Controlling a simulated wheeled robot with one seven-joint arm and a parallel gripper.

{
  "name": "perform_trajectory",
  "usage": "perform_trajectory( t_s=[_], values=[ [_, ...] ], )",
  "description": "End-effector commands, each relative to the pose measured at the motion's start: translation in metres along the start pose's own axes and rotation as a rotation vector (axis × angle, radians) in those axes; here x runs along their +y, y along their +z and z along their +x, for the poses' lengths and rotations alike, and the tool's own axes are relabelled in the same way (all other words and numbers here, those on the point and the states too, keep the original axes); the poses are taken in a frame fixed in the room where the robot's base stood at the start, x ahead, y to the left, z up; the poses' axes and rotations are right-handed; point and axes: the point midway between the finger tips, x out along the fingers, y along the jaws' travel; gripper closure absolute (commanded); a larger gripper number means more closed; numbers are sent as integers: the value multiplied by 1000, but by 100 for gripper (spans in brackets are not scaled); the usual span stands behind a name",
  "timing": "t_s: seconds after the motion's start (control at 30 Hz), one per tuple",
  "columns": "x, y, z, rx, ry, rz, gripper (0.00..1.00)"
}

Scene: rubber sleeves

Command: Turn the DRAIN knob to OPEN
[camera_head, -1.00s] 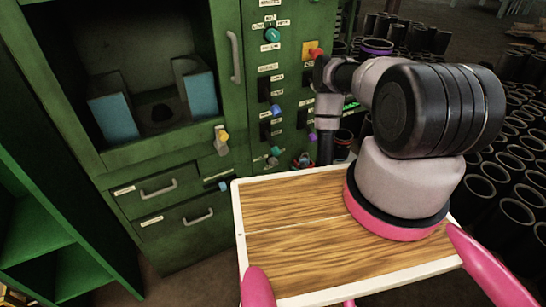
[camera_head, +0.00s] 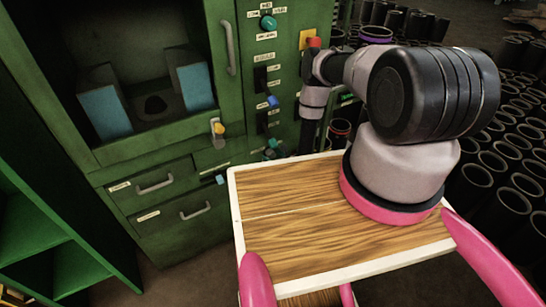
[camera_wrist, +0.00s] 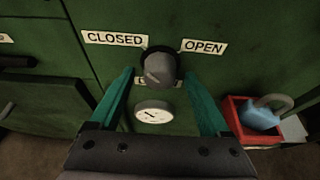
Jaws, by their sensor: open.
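The DRAIN knob (camera_wrist: 158,68) is a round dark grey knob on the green cabinet front in the wrist view. A CLOSED label (camera_wrist: 113,38) is at its upper left and an OPEN label (camera_wrist: 204,46) at its upper right. A label below it is mostly hidden, and I cannot tell which way the knob points. My gripper (camera_wrist: 158,77) is open, with one teal finger on each side of the knob; I cannot tell whether they touch it. In the head view my gripper (camera_head: 272,148) shows small and teal low at the cabinet panel; the knob cannot be made out there.
A white round gauge (camera_wrist: 153,112) is just below the knob. A red bin (camera_wrist: 240,122) holding a blue object (camera_wrist: 259,115) stands at the right. In the head view, a wooden-topped tray (camera_head: 300,225) is in front of the cabinet, and many black sleeves (camera_head: 510,150) stand at the right.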

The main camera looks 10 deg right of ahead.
Motion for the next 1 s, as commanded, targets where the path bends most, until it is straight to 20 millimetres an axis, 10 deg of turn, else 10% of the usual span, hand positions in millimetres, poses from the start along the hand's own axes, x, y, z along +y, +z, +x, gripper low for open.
perform_trajectory(
  t_s=[0.27,0.5,1.0],
  values=[
    [0,0,2,1,1,0,20],
    [0,0,2,1,1,0,100],
    [-2,0,1,0,51,130,100]
  ],
)
